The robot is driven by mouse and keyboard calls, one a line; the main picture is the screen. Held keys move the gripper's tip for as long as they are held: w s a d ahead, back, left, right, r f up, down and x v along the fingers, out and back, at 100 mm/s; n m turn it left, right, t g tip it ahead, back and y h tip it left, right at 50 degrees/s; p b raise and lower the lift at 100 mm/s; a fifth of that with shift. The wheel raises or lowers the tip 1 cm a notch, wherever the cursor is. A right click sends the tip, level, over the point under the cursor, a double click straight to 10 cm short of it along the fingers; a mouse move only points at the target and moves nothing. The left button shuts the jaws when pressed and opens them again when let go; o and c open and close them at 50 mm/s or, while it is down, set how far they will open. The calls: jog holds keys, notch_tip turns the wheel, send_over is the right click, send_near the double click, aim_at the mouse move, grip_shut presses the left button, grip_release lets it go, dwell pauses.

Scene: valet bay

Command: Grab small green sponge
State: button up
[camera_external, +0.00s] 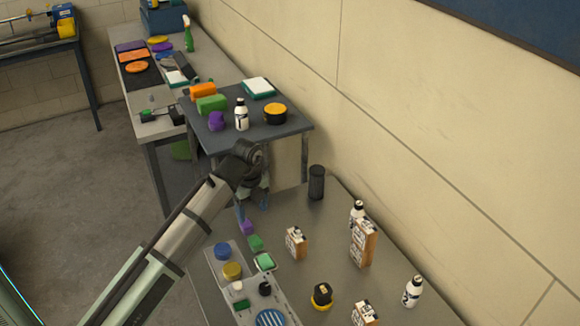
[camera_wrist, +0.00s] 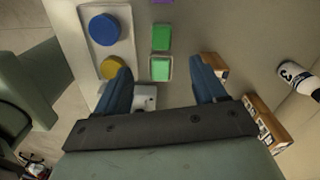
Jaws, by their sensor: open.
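A small green sponge (camera_external: 256,243) lies on the grey bench between a purple block (camera_external: 247,227) and a green piece with a pale border (camera_external: 264,262). In the wrist view the green sponge (camera_wrist: 161,37) sits beyond my fingertips, and the pale-bordered green piece (camera_wrist: 161,68) shows between them. A smaller green piece (camera_external: 241,304) lies on the light tray. My gripper (camera_external: 254,205) is open and empty above the bench, near the purple block in the external view. Its two blue fingers (camera_wrist: 161,73) are spread wide in the wrist view.
The tray (camera_wrist: 127,32) left of the sponge holds a blue disc (camera_wrist: 103,29) and a yellow disc (camera_wrist: 111,67). Boxes (camera_external: 295,242), bottles (camera_external: 412,291) and a dark cylinder (camera_external: 316,183) stand to the right. A higher dark table (camera_external: 290,130) stands behind.

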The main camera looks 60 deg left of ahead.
aim_at(256, 240)
jog(key=shift+w+d+f+m, duration=0.1)
jog(key=shift+f+m, duration=0.5)
jog(key=shift+f, duration=2.9)
jog(key=shift+w+f+m, duration=0.1)
jog(key=shift+f+m, duration=0.5)
jog(key=shift+f, duration=2.85)
jog(key=c, duration=1)
jog(key=shift+r, duration=0.1)
